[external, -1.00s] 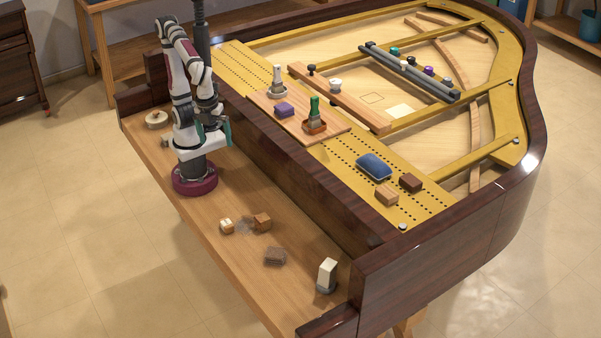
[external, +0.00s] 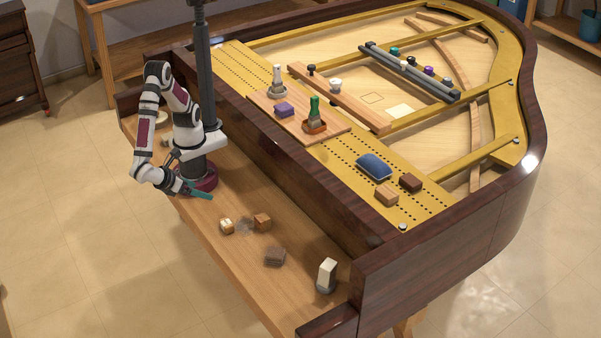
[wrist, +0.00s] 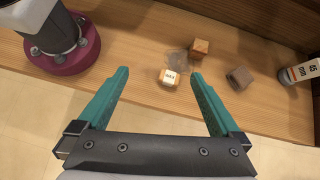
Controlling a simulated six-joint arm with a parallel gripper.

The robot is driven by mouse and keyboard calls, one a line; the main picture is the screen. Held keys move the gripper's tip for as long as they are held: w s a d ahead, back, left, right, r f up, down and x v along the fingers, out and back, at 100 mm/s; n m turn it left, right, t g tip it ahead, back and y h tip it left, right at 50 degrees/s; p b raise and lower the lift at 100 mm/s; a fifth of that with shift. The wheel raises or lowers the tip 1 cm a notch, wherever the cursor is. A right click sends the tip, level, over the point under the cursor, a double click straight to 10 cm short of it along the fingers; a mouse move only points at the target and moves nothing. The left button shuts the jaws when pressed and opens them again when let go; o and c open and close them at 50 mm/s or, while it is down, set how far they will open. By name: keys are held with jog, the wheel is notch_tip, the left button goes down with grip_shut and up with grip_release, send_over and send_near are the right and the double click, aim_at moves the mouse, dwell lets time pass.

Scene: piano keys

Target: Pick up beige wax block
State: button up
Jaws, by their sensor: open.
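The beige wax block (external: 227,226) sits on the wooden key shelf, a small pale block with orange-brown sides. In the wrist view the wax block (wrist: 169,78) shows a white label on top and appears between the two fingertips, beyond them. My gripper (external: 205,192) is open and empty, to the left of and behind the wax block in the external view. Its two teal fingers (wrist: 160,73) are spread wide in the wrist view and do not touch the block.
An orange-brown block (external: 262,221) stands close by, with a greyish translucent patch (wrist: 180,61) beside the wax block. A dark brown block (external: 274,256) and a white-topped bottle-like item (external: 326,275) are farther right. The piano's dark wall (external: 300,190) rises behind the shelf.

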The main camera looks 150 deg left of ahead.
aim_at(223, 223)
jog(key=d+f+m+t+y, duration=0.3)
jog(key=d+f+m+t, duration=0.15)
jog(key=d+f, duration=0.3)
jog(key=shift+g, duration=0.45)
jog(key=x, duration=1.5)
jog(key=shift+s+a+f, duration=0.15)
jog(key=shift+a+f, duration=0.1)
jog(key=shift+f, duration=0.2)
jog(key=c, duration=1.4)
jog(key=shift+r, duration=0.1)
